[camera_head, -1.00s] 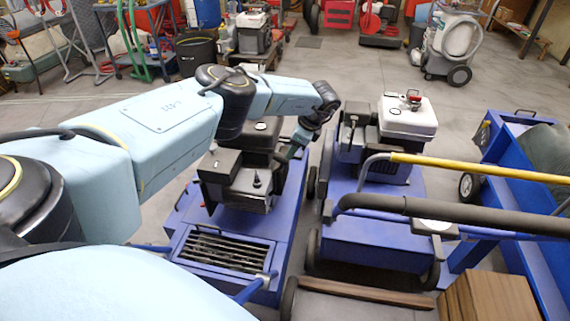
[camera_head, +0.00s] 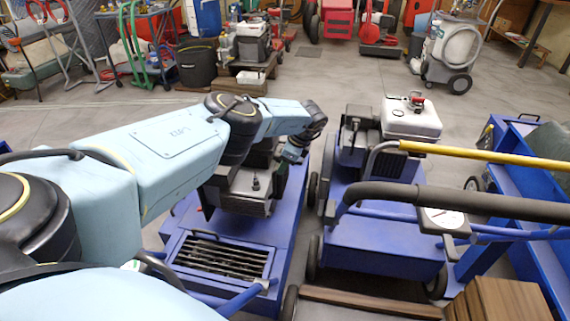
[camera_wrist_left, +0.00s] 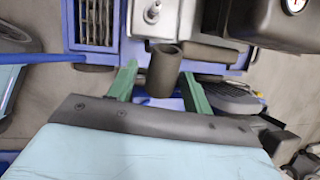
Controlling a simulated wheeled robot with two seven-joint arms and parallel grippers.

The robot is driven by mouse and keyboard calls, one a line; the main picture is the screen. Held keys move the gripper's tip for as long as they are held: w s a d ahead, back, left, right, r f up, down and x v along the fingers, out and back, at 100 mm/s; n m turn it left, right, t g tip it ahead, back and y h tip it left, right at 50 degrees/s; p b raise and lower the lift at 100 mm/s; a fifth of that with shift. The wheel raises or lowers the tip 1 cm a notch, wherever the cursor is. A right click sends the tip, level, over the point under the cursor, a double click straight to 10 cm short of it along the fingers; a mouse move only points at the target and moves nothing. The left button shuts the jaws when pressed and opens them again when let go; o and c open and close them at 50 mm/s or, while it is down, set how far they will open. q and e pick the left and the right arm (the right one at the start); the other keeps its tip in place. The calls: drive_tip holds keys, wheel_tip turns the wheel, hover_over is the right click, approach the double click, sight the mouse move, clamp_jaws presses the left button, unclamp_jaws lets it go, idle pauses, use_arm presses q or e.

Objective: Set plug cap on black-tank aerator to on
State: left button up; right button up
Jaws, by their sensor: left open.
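The black-tank aerator (camera_head: 240,225) is blue with a dark engine and stands mid-left in the head view, partly hidden behind my left arm. Its black tank is mostly covered by the arm. My left gripper (camera_head: 292,153) is at the right side of that engine; its fingertips are hard to make out there. In the left wrist view its two green fingers (camera_wrist_left: 158,78) are open. A dark grey cylinder (camera_wrist_left: 163,68), possibly the plug cap, sits between them, with gaps on both sides. I cannot tell whether it is seated on the plug. My right gripper is out of view.
A second aerator with a white tank (camera_head: 410,118) stands close on the right. The black-tank machine's slatted grille (camera_head: 220,260) is nearer me. Open floor (camera_head: 330,75) lies behind the machines.

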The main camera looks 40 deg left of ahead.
use_arm(q)
drive_tip(key=shift+f, duration=0.15)
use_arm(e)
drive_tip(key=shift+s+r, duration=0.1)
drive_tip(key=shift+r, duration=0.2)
use_arm(q)
drive_tip(key=shift+c, duration=0.3)
clamp_jaws()
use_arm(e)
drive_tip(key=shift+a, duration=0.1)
use_arm(q)
drive_tip(key=shift+a, duration=0.1)
